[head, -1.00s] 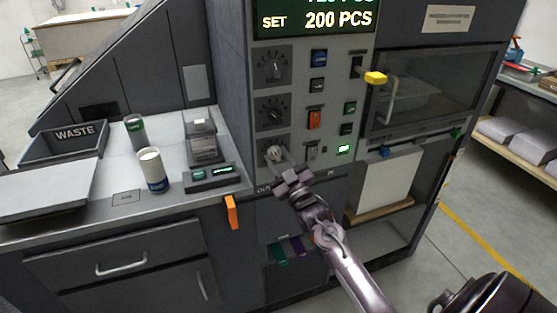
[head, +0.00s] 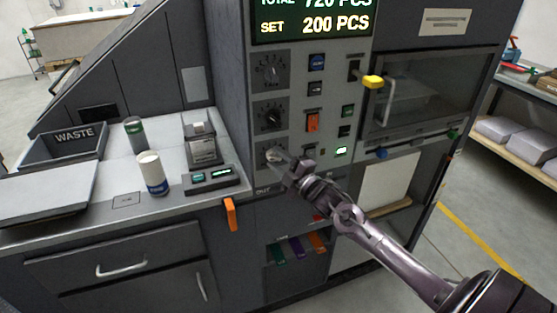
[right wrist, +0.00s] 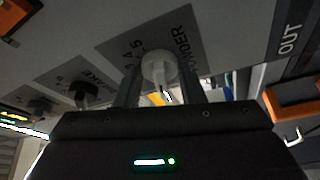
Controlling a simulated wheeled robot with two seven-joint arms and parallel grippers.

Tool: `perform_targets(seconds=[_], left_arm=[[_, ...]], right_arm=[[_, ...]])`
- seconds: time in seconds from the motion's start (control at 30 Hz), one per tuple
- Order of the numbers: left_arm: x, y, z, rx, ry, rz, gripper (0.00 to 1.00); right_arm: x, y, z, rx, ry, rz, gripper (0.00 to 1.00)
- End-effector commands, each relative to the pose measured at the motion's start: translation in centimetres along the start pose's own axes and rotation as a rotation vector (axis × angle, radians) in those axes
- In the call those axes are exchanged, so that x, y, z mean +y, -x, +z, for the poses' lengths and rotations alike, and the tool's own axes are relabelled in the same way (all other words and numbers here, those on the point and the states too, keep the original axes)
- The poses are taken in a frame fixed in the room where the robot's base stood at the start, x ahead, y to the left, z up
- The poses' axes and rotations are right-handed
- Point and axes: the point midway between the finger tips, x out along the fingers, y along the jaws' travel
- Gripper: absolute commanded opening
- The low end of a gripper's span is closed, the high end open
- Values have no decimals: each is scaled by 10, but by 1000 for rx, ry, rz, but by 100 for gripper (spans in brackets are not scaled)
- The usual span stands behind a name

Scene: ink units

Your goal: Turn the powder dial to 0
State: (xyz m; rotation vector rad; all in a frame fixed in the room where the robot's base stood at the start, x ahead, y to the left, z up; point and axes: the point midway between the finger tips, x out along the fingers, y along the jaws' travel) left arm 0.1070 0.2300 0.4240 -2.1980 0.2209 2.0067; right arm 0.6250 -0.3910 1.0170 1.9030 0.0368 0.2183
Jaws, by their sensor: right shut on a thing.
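The powder dial (right wrist: 158,66) is a pale round knob on a grey plate marked POWDER and numbers in the right wrist view. In the head view it is the lowest of three dials (head: 271,155), partly covered by my fingers. My right gripper (head: 280,159) reaches it from the front right and is shut on it. In the right wrist view the fingers of that gripper (right wrist: 160,92) stand on both sides of the knob. I cannot read which number the dial points to. My left gripper is not in view.
Two black dials (head: 270,115) sit above it, and rows of buttons (head: 316,62) to its right. The display (head: 312,20) reads SET 200 PCS.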

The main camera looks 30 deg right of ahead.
Motion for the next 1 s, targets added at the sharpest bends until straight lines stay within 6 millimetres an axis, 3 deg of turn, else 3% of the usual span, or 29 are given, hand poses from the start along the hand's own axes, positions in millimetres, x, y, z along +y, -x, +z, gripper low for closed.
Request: perform_targets(seconds=[0.77, 0.8, 0.93, 1.0], left_arm=[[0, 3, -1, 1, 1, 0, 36], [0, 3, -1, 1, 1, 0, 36], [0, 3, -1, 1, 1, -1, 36], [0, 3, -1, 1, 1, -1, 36]], right_arm=[[-1, 0, -1, 2, 100, -45, 13], [-1, 0, -1, 2, 100, -45, 38], [-1, 0, -1, 1, 100, -44, 55], [0, 0, 0, 1, 100, -43, 57]])
